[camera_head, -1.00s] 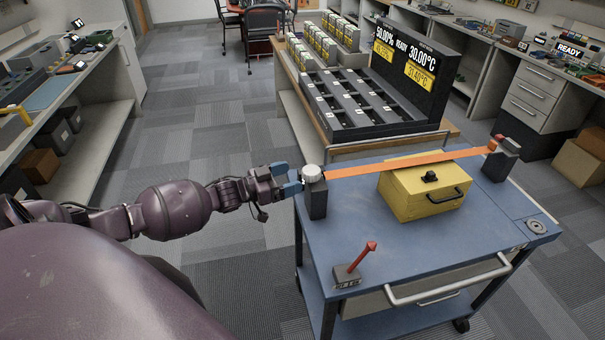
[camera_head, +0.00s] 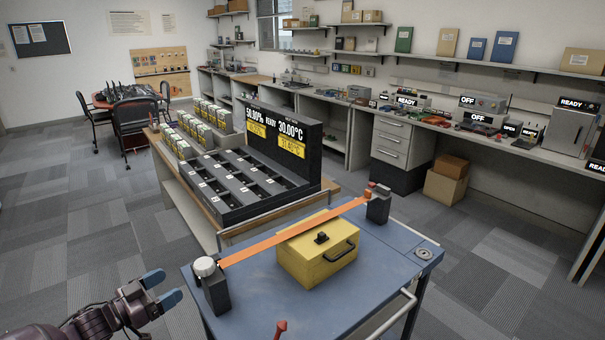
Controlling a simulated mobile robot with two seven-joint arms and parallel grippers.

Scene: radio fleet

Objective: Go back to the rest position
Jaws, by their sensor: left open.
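My left gripper (camera_head: 163,289) is at the lower left of the head view, open, with its blue fingertips empty. It is apart from the white knob (camera_head: 205,266) on the dark post to its right. The blue cart (camera_head: 350,303) carries a yellow box (camera_head: 318,262) with a dark handle. An orange strap (camera_head: 290,232) runs over the box between the knob post and a second dark post (camera_head: 378,207). My right gripper is not in view.
A black slotted charging rack (camera_head: 245,180) with displays stands on a wooden-topped bench behind the cart. A red pointer (camera_head: 281,328) shows at the cart's front. Counters with equipment line the back wall. Cardboard boxes (camera_head: 445,185) sit at right. Grey floor is open at left.

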